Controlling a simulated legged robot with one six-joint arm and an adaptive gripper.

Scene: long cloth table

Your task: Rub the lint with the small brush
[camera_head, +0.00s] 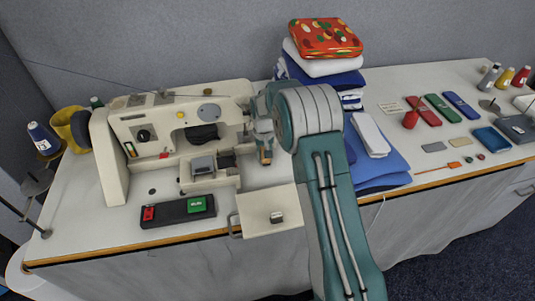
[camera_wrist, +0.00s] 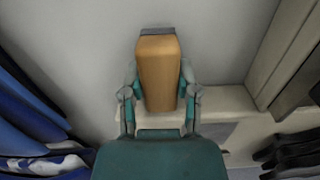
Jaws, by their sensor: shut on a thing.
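My gripper (camera_wrist: 160,90) is shut on the small brush (camera_wrist: 158,62), a tan wooden block with a dark grey edge at its far end. In the head view my gripper (camera_head: 264,141) is beside the right end of the cream sewing machine (camera_head: 118,150). The brush (camera_head: 265,156) shows there as a small brown piece below the fingers, apparently above the table. A small dark grey lump (camera_head: 277,217) sits on a cream plate (camera_head: 262,204) at the machine's front right. I cannot tell whether it is the lint.
A black box (camera_head: 178,213) with red and green buttons lies in front of the machine. Folded cloths (camera_head: 328,68) are stacked behind my arm. Small tools and cases (camera_head: 460,105) and thread spools (camera_head: 507,77) are at the right. The table's front edge (camera_head: 120,247) is close.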

